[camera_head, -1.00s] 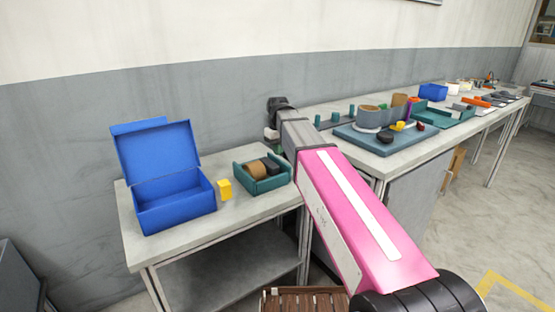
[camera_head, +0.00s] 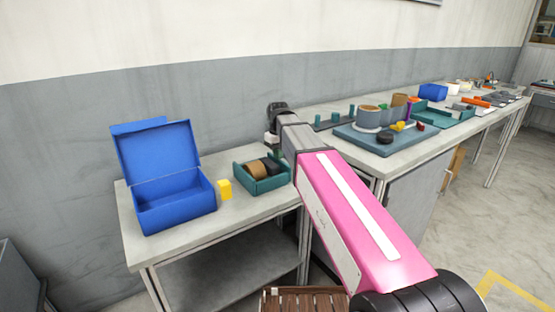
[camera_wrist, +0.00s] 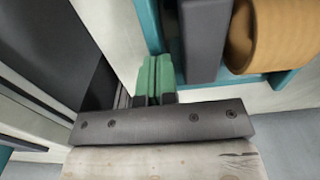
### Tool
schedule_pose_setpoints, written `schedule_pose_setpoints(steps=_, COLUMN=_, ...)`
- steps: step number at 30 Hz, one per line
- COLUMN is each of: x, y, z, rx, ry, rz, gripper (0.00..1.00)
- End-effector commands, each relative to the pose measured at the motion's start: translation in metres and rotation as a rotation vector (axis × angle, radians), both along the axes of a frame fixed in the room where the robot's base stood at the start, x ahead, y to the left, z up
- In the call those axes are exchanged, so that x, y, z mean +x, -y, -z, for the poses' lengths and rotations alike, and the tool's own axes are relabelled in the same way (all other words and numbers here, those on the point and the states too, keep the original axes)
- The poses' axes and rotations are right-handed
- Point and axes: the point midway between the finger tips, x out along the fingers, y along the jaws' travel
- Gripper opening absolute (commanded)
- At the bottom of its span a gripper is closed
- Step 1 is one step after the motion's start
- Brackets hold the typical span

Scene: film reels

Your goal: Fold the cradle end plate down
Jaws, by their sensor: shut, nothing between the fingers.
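The teal cradle (camera_head: 252,188) stands on the small left table, with a brown roll (camera_head: 256,168) and a dark piece (camera_head: 272,164) in it. In the wrist view the cradle's teal wall (camera_wrist: 152,25) shows beside an upright dark grey slab (camera_wrist: 205,40) and the tan roll (camera_wrist: 280,35). I cannot tell for sure whether this slab is the end plate. My gripper (camera_wrist: 155,80) has green fingers, shut together and empty, just outside the cradle close to its wall. Contact cannot be made out. In the head view the fingers are small and partly behind my arm.
A blue open-lidded box (camera_head: 175,207) and a yellow block (camera_head: 225,190) stand left of the cradle. The longer bench to the right holds a blue-grey board (camera_head: 375,146) with several parts and a teal tray (camera_head: 462,121). The small table's front strip is clear.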

Motion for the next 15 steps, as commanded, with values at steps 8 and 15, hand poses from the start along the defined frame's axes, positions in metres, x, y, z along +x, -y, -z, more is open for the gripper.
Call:
schedule_pose_setpoints(steps=8, x=0.0003, y=0.0002, z=0.0038, rx=0.000, ry=0.000, rz=0.000, gripper=0.00)
schedule_pose_setpoints(steps=15, x=0.0027, y=0.0038, z=0.0050, rx=-0.001, ry=-0.001, rz=0.001, gripper=0.00)
